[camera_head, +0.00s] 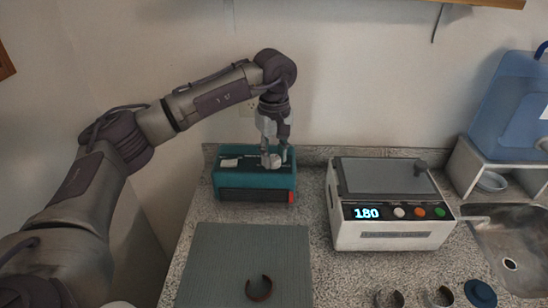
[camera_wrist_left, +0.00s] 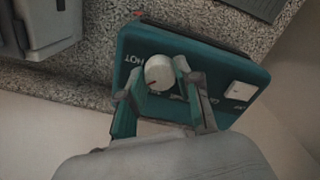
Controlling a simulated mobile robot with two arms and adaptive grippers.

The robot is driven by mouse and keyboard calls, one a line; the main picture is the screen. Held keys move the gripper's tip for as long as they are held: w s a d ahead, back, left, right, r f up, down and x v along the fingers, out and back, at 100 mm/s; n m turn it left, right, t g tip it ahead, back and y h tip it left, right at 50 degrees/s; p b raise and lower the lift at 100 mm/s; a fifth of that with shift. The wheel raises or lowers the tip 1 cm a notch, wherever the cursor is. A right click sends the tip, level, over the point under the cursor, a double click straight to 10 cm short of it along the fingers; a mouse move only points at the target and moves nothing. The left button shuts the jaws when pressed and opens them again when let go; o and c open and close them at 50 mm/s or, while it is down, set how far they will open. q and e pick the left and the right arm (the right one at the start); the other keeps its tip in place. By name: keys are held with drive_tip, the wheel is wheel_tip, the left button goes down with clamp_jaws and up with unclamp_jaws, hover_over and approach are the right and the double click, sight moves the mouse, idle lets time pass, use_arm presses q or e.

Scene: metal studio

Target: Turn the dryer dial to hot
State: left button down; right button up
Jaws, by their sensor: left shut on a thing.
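The dryer is a teal box (camera_head: 228,182) on the speckled counter in the head view. It also shows in the left wrist view (camera_wrist_left: 128,62), with the word HOT near one end of its top. Its white round dial (camera_wrist_left: 158,71) has a red mark on its side. My left gripper (camera_head: 274,160) points down at the dryer's top and is shut on the dial, with a finger at either side of it in the left wrist view (camera_wrist_left: 164,85). A white switch (camera_wrist_left: 241,91) lies near the other end of the top. My right gripper is not in view.
A white machine (camera_head: 392,235) with a display reading 180 stands to the right. A ribbed grey mat (camera_head: 225,255) with a dark open ring (camera_head: 259,289) lies in front. A sink (camera_head: 505,245) and a blue container (camera_head: 510,105) are at the far right.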

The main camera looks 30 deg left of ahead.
sight(274, 157)
use_arm(q)
drive_tip(key=m, duration=0.3)
drive_tip(key=shift+m+b, duration=0.3)
drive_tip(key=shift+b, duration=0.05)
drive_tip(key=shift+r+m, duration=0.1)
drive_tip(key=shift+m, duration=1.4)
drive_tip(key=c, duration=0.8)
unclamp_jaws()
wheel_tip(274, 157, up, 7)
drive_tip(key=shift+r, duration=0.2)
